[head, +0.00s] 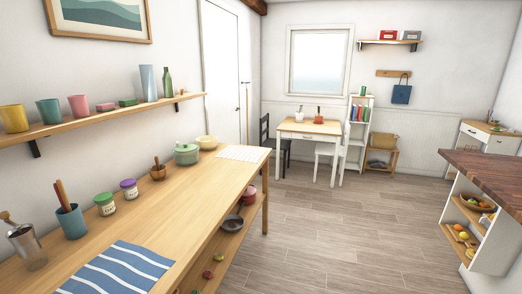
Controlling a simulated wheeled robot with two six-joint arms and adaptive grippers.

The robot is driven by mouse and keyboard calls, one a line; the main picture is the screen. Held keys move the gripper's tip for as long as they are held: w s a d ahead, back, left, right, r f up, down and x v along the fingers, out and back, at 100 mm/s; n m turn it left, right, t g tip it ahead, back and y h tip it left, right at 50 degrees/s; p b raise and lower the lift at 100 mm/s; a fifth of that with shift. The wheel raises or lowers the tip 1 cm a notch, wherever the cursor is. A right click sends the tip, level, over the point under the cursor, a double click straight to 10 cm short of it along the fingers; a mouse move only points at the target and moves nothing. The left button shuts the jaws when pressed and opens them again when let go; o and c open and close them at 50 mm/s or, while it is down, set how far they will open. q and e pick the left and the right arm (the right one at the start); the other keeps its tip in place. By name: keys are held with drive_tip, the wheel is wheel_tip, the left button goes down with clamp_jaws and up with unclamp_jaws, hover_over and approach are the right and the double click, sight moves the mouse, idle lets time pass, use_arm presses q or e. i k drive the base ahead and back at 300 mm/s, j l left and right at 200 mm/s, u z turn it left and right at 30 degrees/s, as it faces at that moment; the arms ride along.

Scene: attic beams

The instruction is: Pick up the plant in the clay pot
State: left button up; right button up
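A small orange-red pot-like thing (318,120) stands on the small white table (296,128) with a wooden top, below the window at the back of the room. Something thin and upright shows above it. It is too small to tell whether this is the plant in the clay pot. A small white thing (299,115) stands to its left on the same table. Neither of my grippers is in view.
A long wooden counter (190,205) with jars, cups and a green pot runs along the left. A white chair (329,151) and a dark chair (270,143) flank the far table. A dark-topped unit (490,170) stands at right. The wood floor (325,230) between is clear.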

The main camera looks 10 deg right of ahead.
sight(319, 117)
drive_tip(key=i+l+z, duration=0.3)
drive_tip(key=i, duration=0.5)
drive_tip(key=i+l+z, duration=0.25)
drive_tip(key=i, duration=0.55)
drive_tip(key=i+l+z, duration=0.1)
drive_tip(key=i+z, duration=0.2)
drive_tip(key=i, duration=3.85)
